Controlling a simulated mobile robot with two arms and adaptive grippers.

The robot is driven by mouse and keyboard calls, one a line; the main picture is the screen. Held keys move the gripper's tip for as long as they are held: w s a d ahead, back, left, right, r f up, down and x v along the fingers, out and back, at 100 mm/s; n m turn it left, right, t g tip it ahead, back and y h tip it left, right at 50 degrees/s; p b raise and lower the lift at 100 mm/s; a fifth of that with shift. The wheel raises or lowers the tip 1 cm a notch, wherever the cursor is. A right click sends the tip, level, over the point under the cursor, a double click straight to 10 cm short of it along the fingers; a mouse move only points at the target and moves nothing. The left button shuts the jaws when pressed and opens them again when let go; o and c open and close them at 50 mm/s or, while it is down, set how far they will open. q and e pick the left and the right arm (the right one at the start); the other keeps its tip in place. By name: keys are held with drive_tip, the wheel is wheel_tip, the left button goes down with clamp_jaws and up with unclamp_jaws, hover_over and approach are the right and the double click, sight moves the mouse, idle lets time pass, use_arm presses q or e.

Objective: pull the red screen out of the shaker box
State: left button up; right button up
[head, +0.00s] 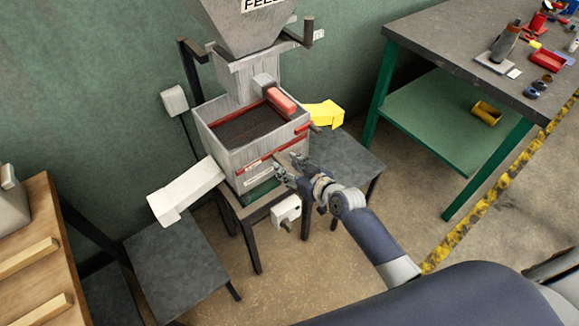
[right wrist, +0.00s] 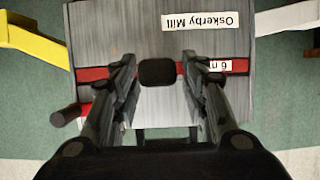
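The grey shaker box (head: 240,160) stands under the feed hopper, and its open top shows a dark bed inside. The red screen (head: 262,163) shows as a thin red edge across the box's front face; it also shows in the right wrist view (right wrist: 237,66). A dark block, likely its handle (right wrist: 157,72), sits on the red strip. My right gripper (head: 286,168) is at the box's front. In the right wrist view its fingers (right wrist: 160,66) stand open on either side of the handle, with small gaps visible. The left gripper is not in view.
A white chute (head: 186,190) leaves the box at left and a yellow chute (head: 325,114) at right. A workbench (head: 445,50) stands at upper right. Open floor lies in front.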

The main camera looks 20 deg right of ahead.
clamp_jaws()
drive_tip(key=shift+r, duration=0.15)
idle(0.4)
drive_tip(key=shift+s+d+r+p, duration=0.1)
drive_tip(key=shift+s+d+p, duration=0.2)
drive_tip(key=shift+s, duration=0.3)
drive_tip(key=shift+s+d+p, duration=0.15)
drive_tip(key=shift+s+p, duration=0.2)
drive_tip(key=shift+s, duration=0.2)
drive_tip(key=s+d+p, duration=0.1)
drive_tip(key=s+d, duration=0.1)
drive_tip(key=s, duration=0.5)
drive_tip(key=shift+d+p, duration=0.25)
drive_tip(key=shift+p, duration=0.1)
drive_tip(key=s+d+p, duration=0.2)
drive_tip(key=s+d, duration=0.1)
drive_tip(key=s, duration=0.6)
drive_tip(key=shift+s+d, duration=0.2)
idle(0.3)
